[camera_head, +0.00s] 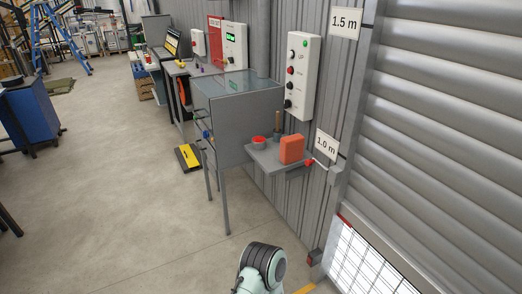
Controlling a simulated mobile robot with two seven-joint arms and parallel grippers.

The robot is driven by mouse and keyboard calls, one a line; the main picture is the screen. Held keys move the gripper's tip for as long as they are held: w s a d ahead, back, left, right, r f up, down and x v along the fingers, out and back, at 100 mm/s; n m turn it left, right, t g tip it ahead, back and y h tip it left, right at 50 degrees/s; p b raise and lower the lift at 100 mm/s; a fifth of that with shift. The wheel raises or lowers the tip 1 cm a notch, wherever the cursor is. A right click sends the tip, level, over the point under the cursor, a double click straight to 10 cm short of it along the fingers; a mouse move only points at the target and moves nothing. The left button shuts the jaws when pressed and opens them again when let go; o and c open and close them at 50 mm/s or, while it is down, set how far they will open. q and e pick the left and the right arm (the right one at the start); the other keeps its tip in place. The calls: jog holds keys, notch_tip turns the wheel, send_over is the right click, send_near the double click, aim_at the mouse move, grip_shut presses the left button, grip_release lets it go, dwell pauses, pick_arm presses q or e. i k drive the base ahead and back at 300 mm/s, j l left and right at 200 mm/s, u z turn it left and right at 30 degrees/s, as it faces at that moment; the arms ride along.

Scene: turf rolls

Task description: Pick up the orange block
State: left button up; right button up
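The orange block (291,149) stands upright on a small grey wall shelf (271,163), near the shelf's right end. Neither of my grippers is in view, and nothing touches the block.
A red bowl (259,142) and an upright brown handle (277,121) stand left of the block. A red-tipped lever (310,163) lies to its right. A grey cabinet (232,112) adjoins the shelf. A white button box (302,77) hangs above. Open floor (110,200) lies left.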

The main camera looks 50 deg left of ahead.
aim_at(291, 148)
jog(key=u, duration=1.4)
jog(key=i+j, duration=0.35)
jog(key=i, duration=0.15)
jog(key=i+j+z, duration=0.1)
jog(key=i+j, duration=0.3)
jog(key=i, duration=0.1)
